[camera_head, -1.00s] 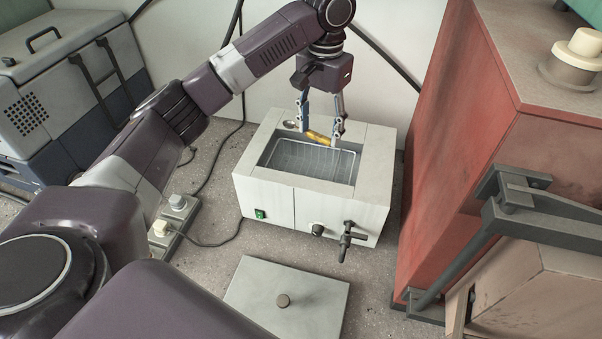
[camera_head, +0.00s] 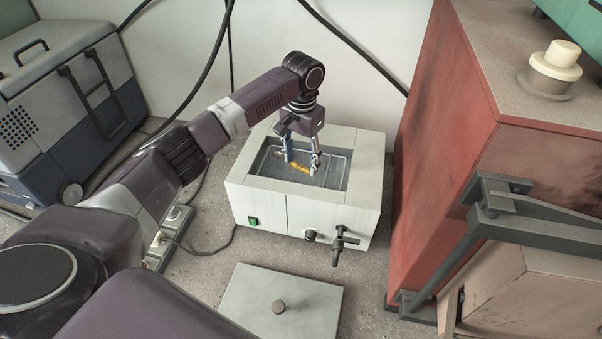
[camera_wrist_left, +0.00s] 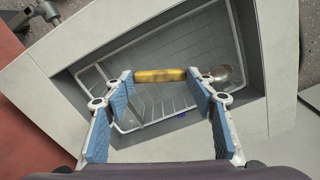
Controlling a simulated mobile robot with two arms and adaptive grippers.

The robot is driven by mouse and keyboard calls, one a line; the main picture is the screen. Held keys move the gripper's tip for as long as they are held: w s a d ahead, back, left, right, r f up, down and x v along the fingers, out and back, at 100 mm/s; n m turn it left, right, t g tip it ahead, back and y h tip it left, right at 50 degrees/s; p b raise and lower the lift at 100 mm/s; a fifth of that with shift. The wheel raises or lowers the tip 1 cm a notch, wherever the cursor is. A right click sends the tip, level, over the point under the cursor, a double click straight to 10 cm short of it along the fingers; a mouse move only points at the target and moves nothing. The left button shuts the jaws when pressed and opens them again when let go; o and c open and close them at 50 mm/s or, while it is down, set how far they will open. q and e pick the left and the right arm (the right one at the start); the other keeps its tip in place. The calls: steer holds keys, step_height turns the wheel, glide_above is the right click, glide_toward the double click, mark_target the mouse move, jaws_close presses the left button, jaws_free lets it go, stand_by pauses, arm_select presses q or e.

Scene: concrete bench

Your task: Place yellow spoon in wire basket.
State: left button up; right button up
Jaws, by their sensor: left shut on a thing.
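The spoon has a yellow handle (camera_head: 300,167) and a metal bowl. My left gripper (camera_head: 301,166) points down and is shut on the handle, over the basin opening. In the left wrist view the yellow handle (camera_wrist_left: 160,75) lies between the fingertips, with the metal bowl (camera_wrist_left: 223,75) beyond the right finger. The wire basket (camera_head: 338,186) sits inside the white bath box, and its thin rim also shows in the left wrist view (camera_wrist_left: 158,32). The spoon appears within the basket's outline; I cannot tell whether it touches the mesh. My right gripper is not in view.
The white bath box (camera_head: 255,208) has a tap (camera_head: 341,243) and a knob on its front. A grey lid (camera_head: 280,307) lies in front of it. A red cabinet (camera_head: 455,140) stands close on the right, a grey-blue case (camera_head: 60,110) on the left.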

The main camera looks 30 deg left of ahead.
mark_target(301, 169)
arm_select(q)
steer(key=shift+f+p, duration=0.3)
steer(key=shift+f, duration=2.95)
steer(key=shift+f, duration=0.15)
steer(key=o, duration=1.2)
step_height(301, 169, up, 12)
steer(key=shift+d+r+b, duration=0.15)
steer(key=shift+r+b, duration=0.05)
steer(key=shift+b, duration=0.6)
